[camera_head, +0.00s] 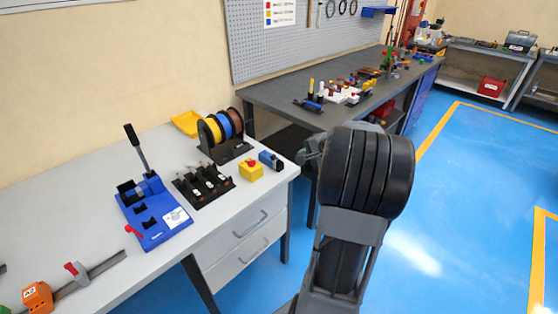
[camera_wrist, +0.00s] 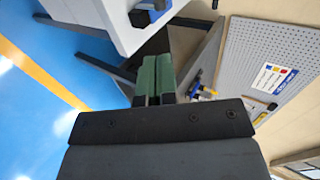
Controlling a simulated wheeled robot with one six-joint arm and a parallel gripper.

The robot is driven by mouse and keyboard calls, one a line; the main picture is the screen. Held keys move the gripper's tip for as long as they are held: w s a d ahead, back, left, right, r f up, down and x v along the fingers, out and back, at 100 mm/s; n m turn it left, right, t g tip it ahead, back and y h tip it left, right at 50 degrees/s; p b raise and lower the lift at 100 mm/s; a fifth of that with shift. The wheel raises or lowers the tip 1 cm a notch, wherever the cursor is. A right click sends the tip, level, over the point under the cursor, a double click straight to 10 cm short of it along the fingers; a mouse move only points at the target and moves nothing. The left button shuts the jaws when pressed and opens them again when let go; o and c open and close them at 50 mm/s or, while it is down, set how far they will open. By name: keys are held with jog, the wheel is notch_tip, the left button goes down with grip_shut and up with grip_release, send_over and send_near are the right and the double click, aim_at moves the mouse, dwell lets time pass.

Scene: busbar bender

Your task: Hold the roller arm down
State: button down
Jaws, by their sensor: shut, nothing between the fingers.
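The bender (camera_head: 158,222) is a blue base on the white bench in the head view, left of my arm. Its arm shows as a black lever (camera_head: 136,147) that stands up and leans to the left. I cannot make out the roller. My gripper (camera_head: 307,152) is beyond the bench's right end, well apart from the bender, and partly hidden by my arm. In the wrist view its green fingers (camera_wrist: 154,78) are together with nothing between them. The bender is not recognisable in the wrist view.
Right of the bender are a black holder (camera_head: 203,184), a yellow box with a red button (camera_head: 251,169) and a cable spool rack (camera_head: 229,148). An orange block (camera_head: 38,297) is at front left. A dark workbench (camera_head: 285,98) stands behind. The blue floor at right is clear.

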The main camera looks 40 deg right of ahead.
aim_at(275, 157)
dwell(0.3)
jog(key=p+x, duration=0.1)
jog(key=x, duration=1.3)
jog(key=shift+w+r, duration=0.1)
